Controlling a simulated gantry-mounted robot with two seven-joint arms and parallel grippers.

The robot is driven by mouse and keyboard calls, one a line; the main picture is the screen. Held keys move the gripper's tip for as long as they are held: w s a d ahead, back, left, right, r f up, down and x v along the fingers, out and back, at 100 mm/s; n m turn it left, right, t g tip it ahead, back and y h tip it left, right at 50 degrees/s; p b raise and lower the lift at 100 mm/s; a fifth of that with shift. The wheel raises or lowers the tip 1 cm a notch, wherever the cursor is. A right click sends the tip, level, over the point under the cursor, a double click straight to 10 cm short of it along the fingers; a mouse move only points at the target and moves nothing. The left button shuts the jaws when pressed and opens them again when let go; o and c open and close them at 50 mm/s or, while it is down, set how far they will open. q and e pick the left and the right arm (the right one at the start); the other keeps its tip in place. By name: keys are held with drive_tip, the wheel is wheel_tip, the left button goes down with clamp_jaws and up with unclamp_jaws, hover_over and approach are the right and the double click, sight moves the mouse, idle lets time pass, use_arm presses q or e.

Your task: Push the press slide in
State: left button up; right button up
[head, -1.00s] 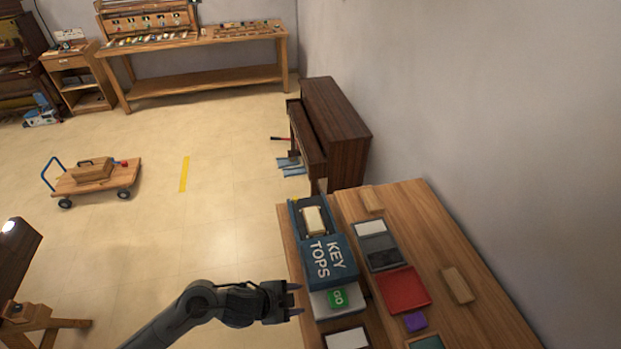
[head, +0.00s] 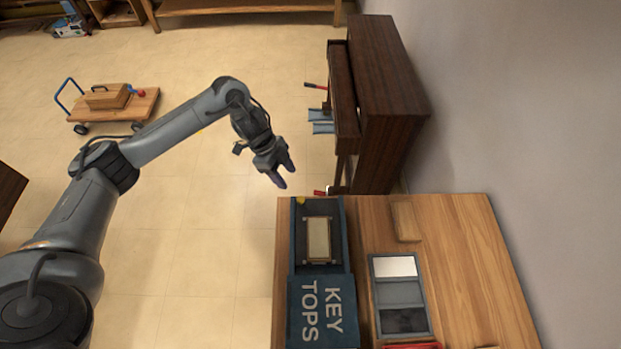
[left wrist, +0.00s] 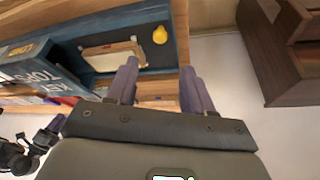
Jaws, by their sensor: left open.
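The blue press marked KEY TOPS (head: 321,310) stands at the left side of the wooden table. From its far side a dark slide (head: 318,255) sticks out between blue side rails, with a cream piece in a wooden frame (head: 318,238) on it. A yellow knob (head: 300,201) is at the slide's far end; it also shows in the left wrist view (left wrist: 160,35). My left gripper (head: 285,174) is open and empty, beyond the table's far edge, a little left of the knob and apart from it.
A tray with white, grey and dark sections (head: 401,294) and a wooden block (head: 405,222) lie right of the press. A dark brown piano (head: 388,100) stands beyond the table by the wall. The floor on the left is open, with a cart (head: 115,105).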

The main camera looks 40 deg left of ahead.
sight(301, 199)
use_arm(q)
drive_tip(key=x, duration=1)
drive_tip(key=shift+s+f+b, duration=0.1)
drive_tip(key=shift+f+b, duration=0.25)
drive_tip(key=shift+f, duration=0.1)
clamp_jaws()
